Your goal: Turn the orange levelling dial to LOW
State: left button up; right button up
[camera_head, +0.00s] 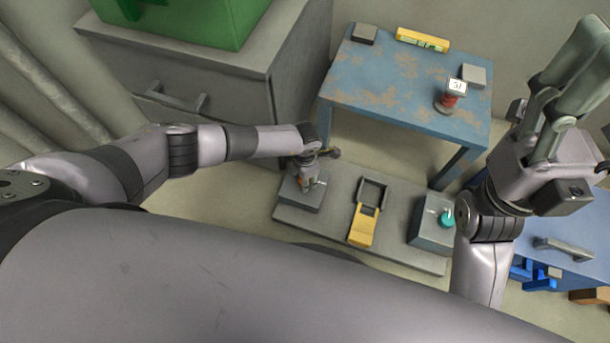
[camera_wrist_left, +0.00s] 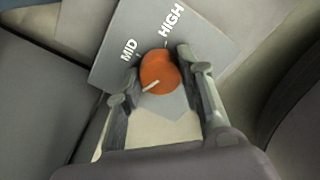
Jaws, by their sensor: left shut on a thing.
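The orange dial (camera_wrist_left: 158,72) sits on a grey plate (camera_wrist_left: 205,50) with white MID and HIGH labels in the left wrist view. Its white mark points to the lower left, past MID on the side away from HIGH. No LOW label shows; my left finger covers part of that side. My left gripper (camera_wrist_left: 152,78) is shut on the dial, one finger on each side. In the head view the dial (camera_head: 305,182) is mostly hidden by my left gripper, above a grey box (camera_head: 297,197). My right gripper (camera_head: 578,70) is raised at the right, away from the dial; its jaw gap is unclear.
The dial's box shares a grey base (camera_head: 335,230) with a yellow-and-grey piece (camera_head: 363,225) and a box with a teal knob (camera_head: 446,219). A worn blue table (camera_head: 390,85) stands behind, carrying a red gauge-like item (camera_head: 447,101). A grey cabinet (camera_head: 235,90) is at left.

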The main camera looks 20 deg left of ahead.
dwell(0.4)
pick_arm(q)
jog(key=o, duration=1.2)
jog(key=shift+r, duration=0.15)
jog(key=shift+r, duration=0.35)
notch_tip(320, 180, up, 11)
